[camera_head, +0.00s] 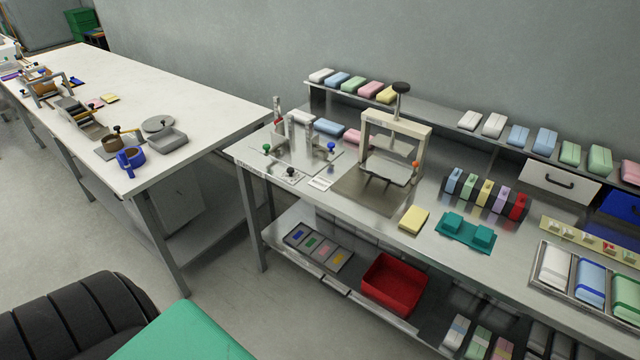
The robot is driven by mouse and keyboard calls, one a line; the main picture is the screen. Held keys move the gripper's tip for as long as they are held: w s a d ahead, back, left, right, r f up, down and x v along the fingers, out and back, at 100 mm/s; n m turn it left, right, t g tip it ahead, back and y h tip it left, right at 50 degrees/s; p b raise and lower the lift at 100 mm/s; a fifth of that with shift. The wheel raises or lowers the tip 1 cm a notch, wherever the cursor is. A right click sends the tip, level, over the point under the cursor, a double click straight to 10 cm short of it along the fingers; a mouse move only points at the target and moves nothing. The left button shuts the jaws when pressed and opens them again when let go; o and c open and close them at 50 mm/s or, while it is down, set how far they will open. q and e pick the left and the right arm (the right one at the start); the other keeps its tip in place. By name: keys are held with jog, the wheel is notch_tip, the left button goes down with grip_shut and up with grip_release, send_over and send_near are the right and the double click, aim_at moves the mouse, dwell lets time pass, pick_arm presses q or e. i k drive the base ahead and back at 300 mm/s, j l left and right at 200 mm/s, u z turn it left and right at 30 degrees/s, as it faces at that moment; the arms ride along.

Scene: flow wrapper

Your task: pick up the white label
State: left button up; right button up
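A small white card with faint dark print, which looks like the white label (319,184), lies flat near the front edge of the steel workbench (384,226), at its left part. A small dark-knobbed fixture (291,174) stands just left of it. A metal press frame (396,125) with a dark top knob stands on a plate to its right. Neither of my grippers is in view, and nothing touches the card.
A yellow block (413,219) and teal fixture (467,231) sit right of the press. Upright clamps with coloured knobs stand behind the card. A rear shelf holds several coloured packs. A red bin (394,283) sits below. A white table (195,90) stands left.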

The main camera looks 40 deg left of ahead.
aim_at(554, 227)
jog(key=i+z, duration=0.25)
jog(key=i, duration=0.55)
jog(key=i+j+z, duration=0.25)
jog(key=i, duration=0.5)
jog(key=l, duration=0.1)
